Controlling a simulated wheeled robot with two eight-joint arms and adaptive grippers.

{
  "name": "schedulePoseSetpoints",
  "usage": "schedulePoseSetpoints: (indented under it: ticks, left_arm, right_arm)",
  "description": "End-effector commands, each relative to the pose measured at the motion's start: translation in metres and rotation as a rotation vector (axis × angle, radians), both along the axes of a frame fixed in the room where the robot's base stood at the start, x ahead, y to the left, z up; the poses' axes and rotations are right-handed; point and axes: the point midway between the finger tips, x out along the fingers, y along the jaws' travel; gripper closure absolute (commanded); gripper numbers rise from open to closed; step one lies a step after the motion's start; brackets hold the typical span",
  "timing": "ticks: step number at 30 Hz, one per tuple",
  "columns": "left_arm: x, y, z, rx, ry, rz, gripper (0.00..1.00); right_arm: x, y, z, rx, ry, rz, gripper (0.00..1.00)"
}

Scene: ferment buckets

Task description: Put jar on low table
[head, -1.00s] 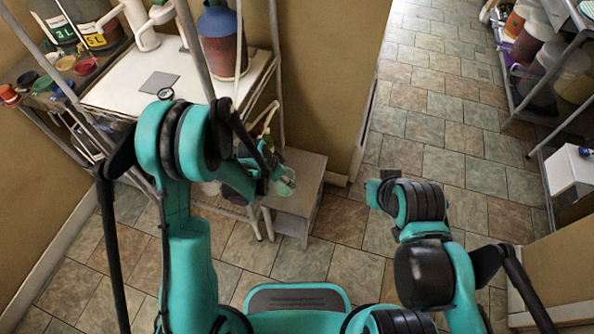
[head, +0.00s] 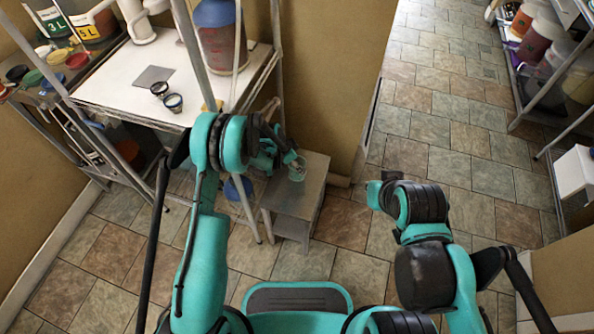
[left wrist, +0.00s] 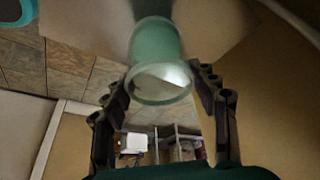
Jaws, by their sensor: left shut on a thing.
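The jar (head: 297,170) is small, clear and greenish, and shows over the top of the low table (head: 314,172), a grey wooden stand by the wall. My left gripper (head: 286,160) is shut on the jar. In the left wrist view the jar (left wrist: 160,62) sits between the two dark fingers, its round rim toward the camera. I cannot tell whether its base touches the tabletop. My right gripper (head: 377,190) is held over the floor, away from the table, and its fingers cannot be made out.
A metal rack with a white top (head: 125,85) stands at the left, with two small dark-rimmed containers (head: 166,95) and a blue-topped bucket (head: 218,40). A blue round object (head: 238,188) is below it. Shelves with buckets (head: 537,45) line the right. The tiled floor between is clear.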

Motion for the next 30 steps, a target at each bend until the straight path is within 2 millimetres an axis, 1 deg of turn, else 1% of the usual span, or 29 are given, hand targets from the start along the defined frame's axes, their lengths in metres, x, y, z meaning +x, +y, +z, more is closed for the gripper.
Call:
schedulePoseSetpoints:
  ticks: [6, 8, 15, 19, 20, 21, 22, 30]
  left_arm:
    - [0.000, 0.000, -0.032, 0.000, 0.000, 0.000, 0.84]
    - [0.000, 0.000, -0.039, 0.000, 0.000, 0.001, 0.84]
    - [0.000, 0.000, -0.038, 0.000, 0.000, 0.001, 0.84]
    - [0.000, 0.000, -0.041, 0.000, 0.000, 0.001, 0.84]
    - [0.000, 0.000, -0.041, 0.000, 0.000, 0.001, 0.36]
    - [0.000, 0.000, -0.041, 0.000, 0.000, 0.001, 0.26]
    - [0.000, 0.000, -0.041, 0.000, 0.000, 0.001, 0.21]
    - [0.000, 0.000, -0.041, 0.000, 0.000, 0.001, 0.21]
  right_arm:
    - [0.000, 0.000, -0.018, 0.000, 0.000, 0.000, 1.00]
    - [0.000, 0.000, -0.021, 0.000, 0.000, 0.000, 1.00]
    - [0.000, 0.000, -0.019, 0.000, 0.000, 0.000, 1.00]
    - [0.000, 0.000, -0.019, 0.000, 0.000, 0.000, 1.00]
    - [0.000, 0.000, -0.019, 0.000, 0.000, 0.000, 1.00]
    - [0.000, 0.000, -0.019, 0.000, 0.000, 0.000, 1.00]
    - [0.000, 0.000, -0.019, 0.000, 0.000, 0.000, 1.00]
    - [0.000, 0.000, -0.019, 0.000, 0.000, 0.000, 1.00]
